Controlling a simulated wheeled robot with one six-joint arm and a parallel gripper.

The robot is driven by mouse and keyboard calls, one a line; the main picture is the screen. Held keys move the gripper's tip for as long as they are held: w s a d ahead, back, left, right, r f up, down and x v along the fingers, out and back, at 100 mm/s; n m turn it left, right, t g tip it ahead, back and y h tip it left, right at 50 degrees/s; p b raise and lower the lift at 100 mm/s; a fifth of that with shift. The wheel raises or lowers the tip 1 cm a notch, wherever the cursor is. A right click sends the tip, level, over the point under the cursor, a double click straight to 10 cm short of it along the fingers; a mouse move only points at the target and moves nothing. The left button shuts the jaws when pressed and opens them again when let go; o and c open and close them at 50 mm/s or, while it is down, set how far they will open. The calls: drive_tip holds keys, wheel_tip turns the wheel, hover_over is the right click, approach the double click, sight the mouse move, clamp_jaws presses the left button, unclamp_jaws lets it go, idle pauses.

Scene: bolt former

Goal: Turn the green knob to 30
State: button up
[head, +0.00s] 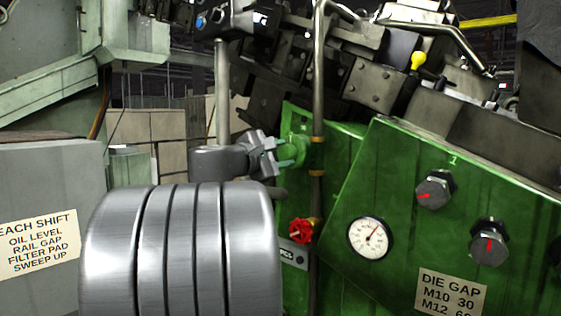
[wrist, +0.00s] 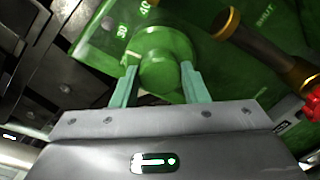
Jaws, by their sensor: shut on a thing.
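The green knob (wrist: 163,58) is round and sits on a green panel with white numbers. In the wrist view, 30 (wrist: 122,31) and 40 (wrist: 145,8) are readable beside its upper left. My gripper (wrist: 160,76) has its two teal fingers on either side of the knob and is shut on it. In the head view, my gripper (head: 286,154) reaches the green knob (head: 299,146) from the left. The knob is partly hidden there by the fingers.
A vertical pipe (head: 318,90) with brass fittings stands just right of the knob. Below are a red valve handle (head: 301,231) and a round gauge (head: 369,238). Two black knobs (head: 435,189) and a DIE GAP label (head: 450,292) are on the panel at right.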

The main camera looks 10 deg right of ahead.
idle(0.4)
drive_tip(key=o, duration=1)
drive_tip(key=shift+c, duration=0.2)
drive_tip(key=v, duration=1.3)
drive_tip(key=shift+s+a+b, duration=0.25)
drive_tip(key=shift+a+b, duration=0.05)
drive_tip(key=x, duration=1.4)
drive_tip(key=shift+p, duration=0.3)
drive_tip(key=shift+s+a, duration=0.1)
drive_tip(key=shift+a, duration=0.05)
